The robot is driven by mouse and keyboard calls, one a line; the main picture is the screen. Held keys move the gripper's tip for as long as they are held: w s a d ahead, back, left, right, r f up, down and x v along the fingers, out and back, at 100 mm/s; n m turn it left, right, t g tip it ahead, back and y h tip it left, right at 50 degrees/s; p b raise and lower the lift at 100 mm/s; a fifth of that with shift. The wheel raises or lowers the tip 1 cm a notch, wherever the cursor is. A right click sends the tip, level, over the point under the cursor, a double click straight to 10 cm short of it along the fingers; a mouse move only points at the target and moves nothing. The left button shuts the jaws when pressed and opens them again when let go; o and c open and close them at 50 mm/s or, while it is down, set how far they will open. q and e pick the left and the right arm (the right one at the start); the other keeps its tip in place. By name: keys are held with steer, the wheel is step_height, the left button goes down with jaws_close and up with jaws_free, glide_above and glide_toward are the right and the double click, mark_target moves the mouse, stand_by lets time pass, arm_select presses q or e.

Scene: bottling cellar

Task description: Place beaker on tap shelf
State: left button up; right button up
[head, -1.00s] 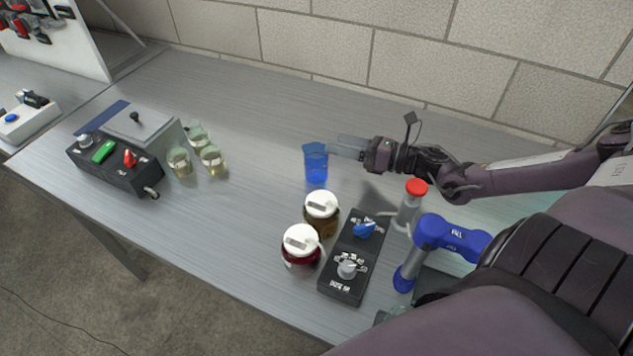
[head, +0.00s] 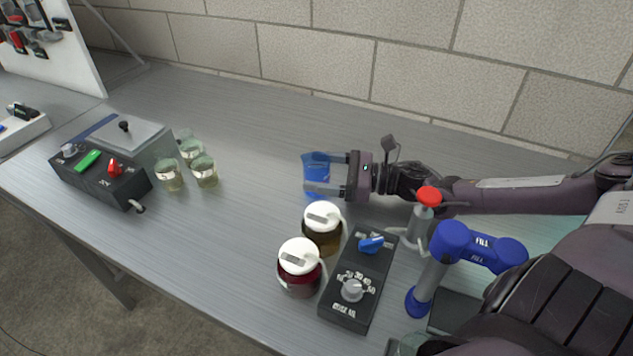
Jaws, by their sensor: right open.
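The blue beaker (head: 315,168) stands upright on the grey bench near the middle of the head view. My right gripper (head: 325,173) reaches it from the right and is open. One finger lies behind the beaker and the other crosses in front of its lower part; I cannot tell whether they touch it. The blue tap (head: 465,243), marked FILL, stands at the lower right. A dark shelf (head: 455,312) sits low beside its post, partly hidden by my own body. My left gripper is not in view.
Two white-lidded jars (head: 299,268) and a black dial box (head: 358,290) stand between beaker and tap. A red-topped grey cylinder (head: 424,208) is beside the tap. Several glass beakers (head: 204,172) and a black switch box (head: 105,180) are at left. The bench behind the beaker is clear.

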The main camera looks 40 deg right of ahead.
steer(key=shift+w+a, duration=0.15)
steer(key=shift+a, duration=0.05)
steer(key=c, duration=1.2)
steer(key=shift+o, duration=0.2)
